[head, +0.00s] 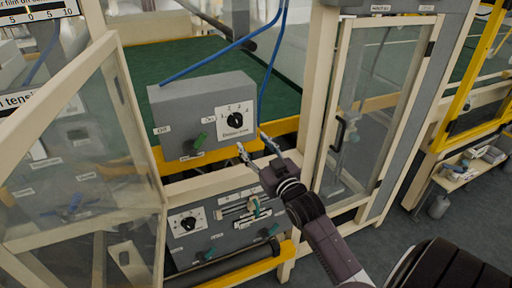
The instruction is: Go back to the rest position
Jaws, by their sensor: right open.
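My right gripper (256,148) is open and empty. Its arm comes in from the lower right, and its fingertips are in front of the lower right part of a grey control box (168,108). The box has a black rotary knob (235,121) and a green switch (199,141) on its front. I cannot tell whether a fingertip touches the box. My left gripper does not show.
A clear door (75,165) in a beige frame stands open at the left. A second glazed door (375,115) with a black handle is at the right. A lower panel (225,228) has a knob and switches. Dark floor (455,222) is free at the right.

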